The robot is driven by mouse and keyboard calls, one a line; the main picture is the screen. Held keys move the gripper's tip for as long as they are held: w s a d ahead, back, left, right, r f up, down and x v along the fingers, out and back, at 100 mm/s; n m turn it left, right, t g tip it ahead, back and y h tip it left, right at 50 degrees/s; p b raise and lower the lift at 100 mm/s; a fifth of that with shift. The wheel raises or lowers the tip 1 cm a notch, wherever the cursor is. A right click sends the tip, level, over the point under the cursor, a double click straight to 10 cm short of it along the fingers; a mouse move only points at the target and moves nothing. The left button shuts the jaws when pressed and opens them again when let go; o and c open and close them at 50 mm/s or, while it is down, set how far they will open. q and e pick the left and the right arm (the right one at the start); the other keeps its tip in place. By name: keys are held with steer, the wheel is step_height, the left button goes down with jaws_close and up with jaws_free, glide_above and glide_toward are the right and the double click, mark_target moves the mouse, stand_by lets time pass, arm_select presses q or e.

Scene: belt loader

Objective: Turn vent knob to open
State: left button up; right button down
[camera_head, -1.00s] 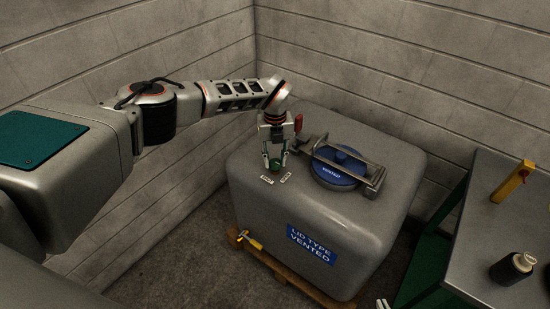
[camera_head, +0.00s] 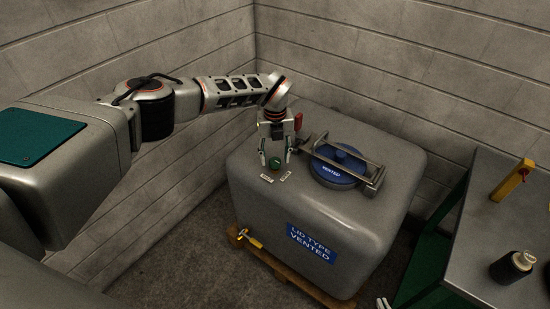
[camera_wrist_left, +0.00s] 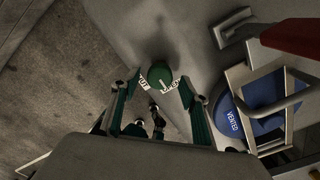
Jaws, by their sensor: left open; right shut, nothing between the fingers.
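The green vent knob (camera_head: 275,163) sits on top of the grey tank (camera_head: 375,225), near its left corner. Two small white labels lie in front of it; in the left wrist view they read SHUT and OPEN (camera_wrist_left: 171,86). A pale mark on the knob (camera_wrist_left: 158,73) seems to point toward the OPEN side, but it is too small to be sure. My left gripper (camera_head: 276,153) is open just above the knob, fingers apart on either side and not gripping it. My right gripper (camera_head: 382,303) shows only its pale fingertips at the bottom edge, close together.
A blue lid (camera_head: 335,176) marked VENTED, under a metal clamp (camera_head: 372,178) with a red handle (camera_head: 298,122), is right of the knob. A yellow-handled valve (camera_head: 250,240) is at the tank's base. A side table (camera_head: 485,235) holds a black bottle (camera_head: 513,267) and a yellow tool (camera_head: 512,180).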

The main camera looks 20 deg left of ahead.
mark_target(275, 161)
arm_select(q)
step_height(275, 161, up, 11)
stand_by(0.4)
steer(key=shift+r, duration=0.1)
